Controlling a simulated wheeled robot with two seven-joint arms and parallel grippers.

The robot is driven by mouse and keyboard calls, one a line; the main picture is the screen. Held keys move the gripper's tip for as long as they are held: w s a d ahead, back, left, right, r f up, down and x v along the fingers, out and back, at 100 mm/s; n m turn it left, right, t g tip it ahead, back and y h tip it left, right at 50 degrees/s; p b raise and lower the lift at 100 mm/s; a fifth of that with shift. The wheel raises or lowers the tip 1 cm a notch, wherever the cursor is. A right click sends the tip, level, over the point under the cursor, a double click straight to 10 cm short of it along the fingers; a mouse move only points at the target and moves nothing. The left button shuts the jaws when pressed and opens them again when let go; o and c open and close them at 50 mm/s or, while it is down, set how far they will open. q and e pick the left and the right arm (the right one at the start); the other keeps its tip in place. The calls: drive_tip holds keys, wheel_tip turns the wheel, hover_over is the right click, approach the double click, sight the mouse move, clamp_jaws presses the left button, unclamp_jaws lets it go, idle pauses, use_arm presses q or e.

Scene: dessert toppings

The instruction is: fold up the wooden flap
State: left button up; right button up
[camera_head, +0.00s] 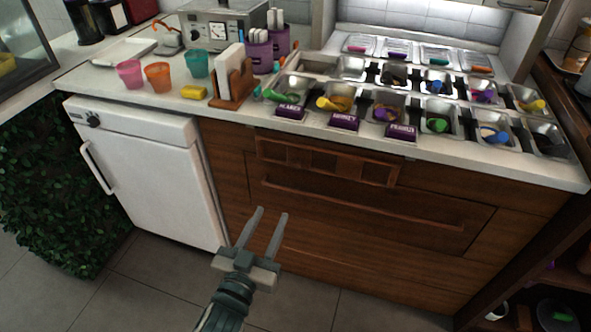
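The wooden flap (343,155) appears to be the brown panel with several square recesses on the cabinet front, just below the countertop edge. It looks folded down, lying close to the cabinet face. A long wooden rail (400,213) runs across the front below it. My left gripper (272,212) is open and empty, its two fingers apart and pointing up toward the cabinet. It is in front of and below the flap's left end, apart from it. My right gripper is out of view.
The white countertop (330,134) above holds metal topping trays (339,103) with coloured scoops, purple labels (344,122), cups (158,77) and a wooden holder (233,83). A white fridge (150,170) stands left of the cabinet. The tiled floor (160,270) in front is clear.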

sight(295, 167)
use_arm(q)
drive_tip(key=x, duration=1.7)
drive_tip(key=shift+w+d+f, duration=0.1)
drive_tip(key=shift+w, duration=0.1)
clamp_jaws()
